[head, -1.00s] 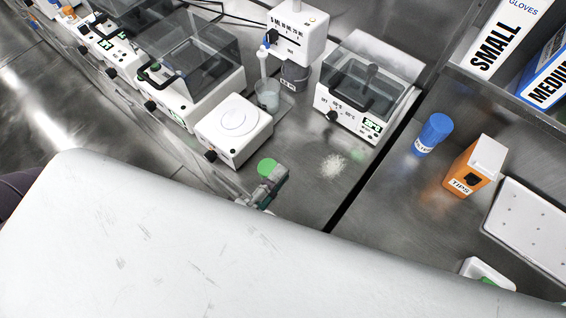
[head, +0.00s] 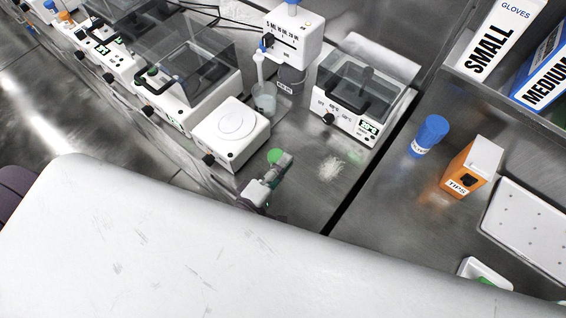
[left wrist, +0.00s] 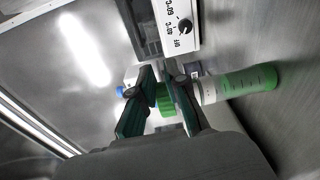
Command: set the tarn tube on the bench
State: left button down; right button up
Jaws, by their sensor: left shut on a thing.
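A tube with a green cap (head: 275,156) is held by my left gripper (head: 272,178), low in the middle of the head view. In the left wrist view the two fingers of the left gripper (left wrist: 161,104) are shut around the tube near its green cap. Its white label (left wrist: 208,92) and green body (left wrist: 250,79) extend to the right; the label is too small to read. The tube is over the steel bench (head: 305,195); I cannot tell whether it touches it. My right gripper is not in view.
A white hotplate-like device (head: 230,132), a beaker (head: 264,100) and a lidded bath (head: 350,97) stand behind. Beyond a dark gap are a blue-capped tube (head: 428,136) and an orange tips box (head: 471,167).

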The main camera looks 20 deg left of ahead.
pick_arm(q)
jog(key=shift+f, duration=0.1)
jog(key=c, duration=1.2)
grip_release()
jog(key=b+v, duration=0.3)
jog(key=v, duration=0.9)
jog(key=shift+r, duration=0.25)
